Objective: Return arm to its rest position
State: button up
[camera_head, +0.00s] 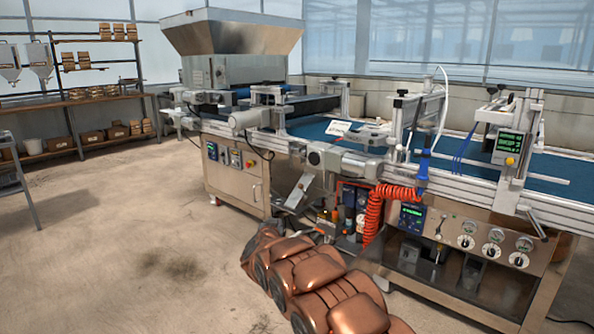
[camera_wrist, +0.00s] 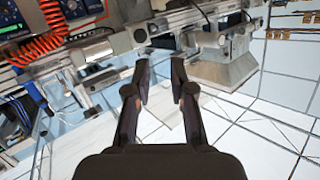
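My gripper (camera_wrist: 160,80) shows in the wrist view with its two dark fingers apart and nothing between them. It is open and empty. The wrist view is tilted, with the seeder machine (camera_wrist: 140,32) across its top beyond the fingertips. In the head view my copper-coloured arm (camera_head: 318,284) is low in the middle, in front of the machine. My gripper cannot be made out in the head view.
The tray seeder (camera_head: 345,160) runs across the right half, with a steel hopper (camera_head: 230,38) and a blue belt (camera_head: 460,178). A coiled orange hose (camera_head: 374,212) hangs on its front. Shelves (camera_head: 75,100) stand at the left wall. The floor at left is open.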

jog(key=s+d+r+n+g+y+p, duration=0.2)
jog(key=s+d+r+g+p, duration=0.15)
jog(key=s+r+p, duration=0.4)
jog(key=s+d+r+n+g+y+p, duration=0.1)
jog(key=s+d+r+g+y+p, duration=0.2)
jog(key=s+r, duration=0.7)
jog(key=s+d+r+g+h+p, duration=0.1)
jog(key=s+d+p, duration=0.4)
jog(key=s, duration=1.1)
jog(key=s+d+r+g+h+p, duration=0.2)
jog(key=s+d+r+g+p, duration=0.2)
jog(key=s, duration=1.2)
jog(key=s+d+r+g+h+p, duration=0.1)
jog(key=s+d+r+g+p, duration=0.2)
jog(key=s, duration=1.4)
jog(key=d+g+p, duration=0.3)
jog(key=d, duration=0.4)
jog(key=shift+r, duration=0.25)
